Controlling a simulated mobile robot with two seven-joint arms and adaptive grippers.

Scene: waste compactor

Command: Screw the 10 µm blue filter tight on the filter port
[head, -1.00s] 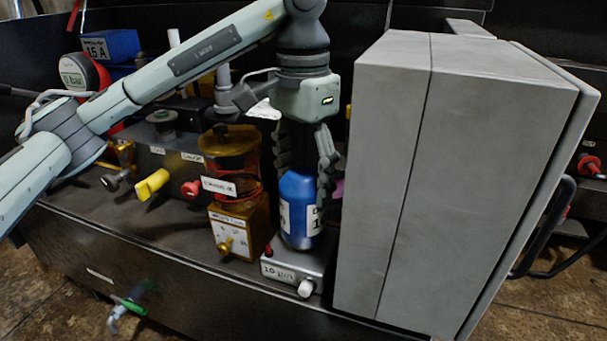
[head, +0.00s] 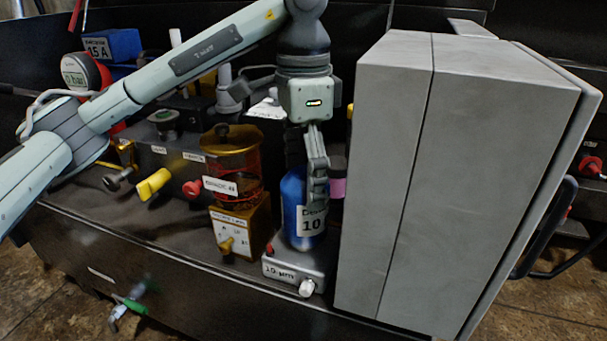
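The blue filter (head: 291,196), with a white label reading 10, stands upright on the filter port (head: 287,268), a grey block labelled 10 µm with a white knob and a red knob. My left gripper (head: 308,184) comes down from above with its fingers around the upper part of the filter and appears shut on it. One finger lies across the filter's front right side; the other is mostly hidden behind. The seam between filter and port is too small to judge. My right gripper is not in view.
A large grey cabinet (head: 468,180) stands close to the right of the filter. A yellow valve handle (head: 153,185) and a red knob (head: 191,188) stick out further left.

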